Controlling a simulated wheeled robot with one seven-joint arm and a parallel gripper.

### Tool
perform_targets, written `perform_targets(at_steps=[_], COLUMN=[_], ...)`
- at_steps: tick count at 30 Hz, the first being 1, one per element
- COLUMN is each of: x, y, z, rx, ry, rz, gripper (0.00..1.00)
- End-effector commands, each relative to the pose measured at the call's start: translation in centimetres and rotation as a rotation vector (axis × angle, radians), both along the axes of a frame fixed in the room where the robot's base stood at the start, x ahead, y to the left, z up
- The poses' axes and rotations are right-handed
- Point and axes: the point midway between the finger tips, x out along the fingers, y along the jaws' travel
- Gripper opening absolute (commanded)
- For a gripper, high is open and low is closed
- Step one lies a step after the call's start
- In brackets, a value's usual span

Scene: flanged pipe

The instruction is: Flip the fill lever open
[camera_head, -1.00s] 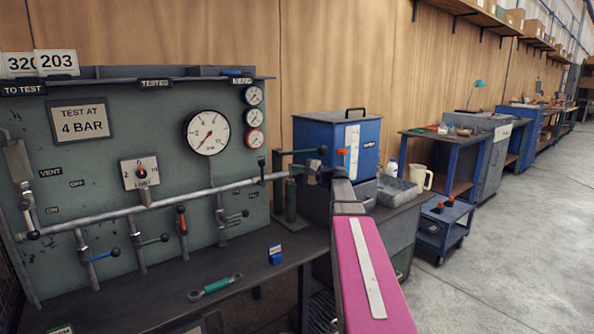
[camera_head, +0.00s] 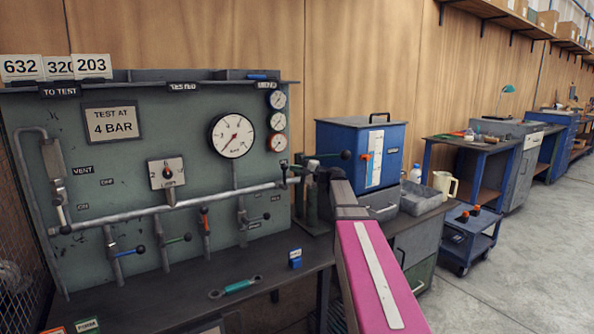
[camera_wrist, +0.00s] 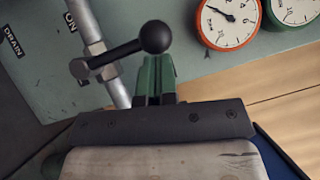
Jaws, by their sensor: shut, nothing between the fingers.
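A valve lever with a black ball knob (camera_wrist: 155,36) stands off the grey pipe in the wrist view. Its dark rod runs left from the knob to a pivot at the pipe. In the head view this lever (camera_head: 284,166) appears to be the small one near the right end of the horizontal pipe. No fill label is readable on it. My gripper (camera_wrist: 155,82) has green fingers, shut and empty, just below the knob in the wrist picture; whether they touch it I cannot tell. In the head view my gripper (camera_head: 302,168) is small, just right of the lever.
The green panel (camera_head: 110,150) carries a large gauge (camera_head: 232,135), a dial and several other levers. A hand pump with a black-ended handle (camera_head: 346,155) stands close behind my gripper. A blue box (camera_head: 352,150) is to the right. A wrench (camera_head: 238,286) lies on the bench.

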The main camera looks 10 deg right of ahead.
Motion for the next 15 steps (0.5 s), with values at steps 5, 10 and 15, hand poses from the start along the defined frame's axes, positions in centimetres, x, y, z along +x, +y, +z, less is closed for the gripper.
perform_targets(at_steps=[5,10,15], x=[0.0,-0.2,-0.5], y=[0.0,0.3,1.0], z=[0.0,0.1,0.4], rx=[-0.003,-0.033,-0.111], ry=[-0.001,-0.014,-0.046], rz=[0.000,0.001,0.001], gripper=[0.00,0.00,0.00])
